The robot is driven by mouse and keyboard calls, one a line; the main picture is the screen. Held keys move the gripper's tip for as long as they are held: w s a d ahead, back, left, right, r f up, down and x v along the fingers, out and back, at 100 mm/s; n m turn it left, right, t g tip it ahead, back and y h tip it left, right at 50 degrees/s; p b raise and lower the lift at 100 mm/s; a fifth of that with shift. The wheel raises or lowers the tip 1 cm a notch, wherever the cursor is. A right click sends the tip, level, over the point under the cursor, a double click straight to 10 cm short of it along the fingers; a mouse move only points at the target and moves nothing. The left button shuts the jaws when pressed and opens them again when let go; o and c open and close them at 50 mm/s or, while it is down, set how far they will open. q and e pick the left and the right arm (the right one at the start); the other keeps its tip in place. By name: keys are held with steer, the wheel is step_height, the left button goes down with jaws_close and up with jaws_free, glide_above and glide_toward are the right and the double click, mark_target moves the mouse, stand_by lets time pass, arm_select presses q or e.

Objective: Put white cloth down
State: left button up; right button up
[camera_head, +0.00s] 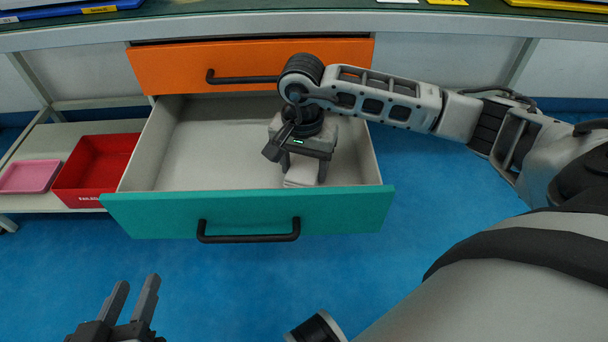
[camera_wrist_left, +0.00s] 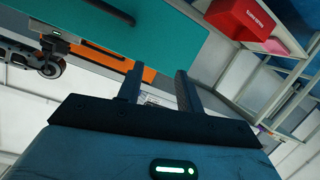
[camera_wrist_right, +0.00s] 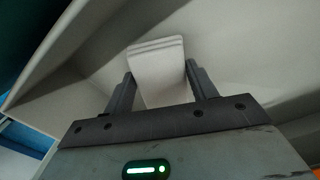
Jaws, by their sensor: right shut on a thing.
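The white cloth (camera_head: 303,172) is a small folded stack inside the open teal drawer (camera_head: 250,211), toward its right front. My right gripper (camera_head: 303,163) points down into the drawer and is shut on the cloth. In the right wrist view the layered cloth (camera_wrist_right: 158,65) sits between the two fingers (camera_wrist_right: 158,82), with the drawer's pale interior around it. Whether the cloth touches the drawer floor is hard to tell. My left gripper (camera_head: 133,300) is open and empty at the lower left, in front of the drawer; its spread fingers (camera_wrist_left: 158,85) also show in the left wrist view.
An orange drawer (camera_head: 180,66) is above the teal one, mostly closed. A red bin (camera_head: 97,170) and a pink tray (camera_head: 30,177) stand on a low shelf at left. The left part of the teal drawer is empty. Blue floor lies in front.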

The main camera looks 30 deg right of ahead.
steer(key=shift+f, duration=1.25)
arm_select(q)
steer(key=shift+w+d+r, duration=0.1)
steer(key=shift+r, duration=0.05)
arm_select(e)
steer(key=shift+f+b, duration=0.15)
steer(key=shift+b, duration=0.25)
arm_select(q)
steer(key=shift+r, duration=0.1)
arm_select(e)
steer(key=o, duration=1.3)
